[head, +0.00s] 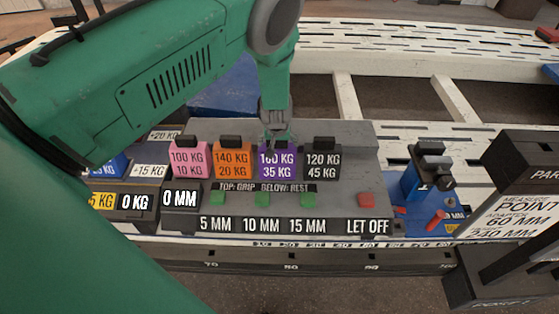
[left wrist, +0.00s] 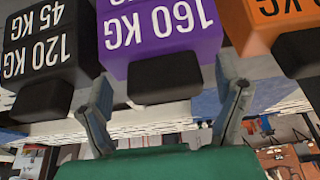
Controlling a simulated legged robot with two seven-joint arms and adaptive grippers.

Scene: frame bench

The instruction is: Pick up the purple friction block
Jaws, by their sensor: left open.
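The purple friction block (head: 277,166) stands on the grey bench unit between the orange and black blocks, its label reading 160 KG over 35 KG. My left gripper (head: 277,132) is above it in the head view and covers part of its top. In the left wrist view the purple block (left wrist: 160,30) appears upside down, with its black top grip (left wrist: 165,78) between the two fingers of my left gripper (left wrist: 165,105). The fingers are open, with visible space on both sides of the grip. My right gripper is not in view.
A pink block (head: 188,160) and an orange block (head: 233,161) stand left of it, a black block (head: 321,162) right. Green buttons and a red button (head: 366,200) lie in front. A blue device (head: 420,183) and a black sign stand (head: 520,180) are at right.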

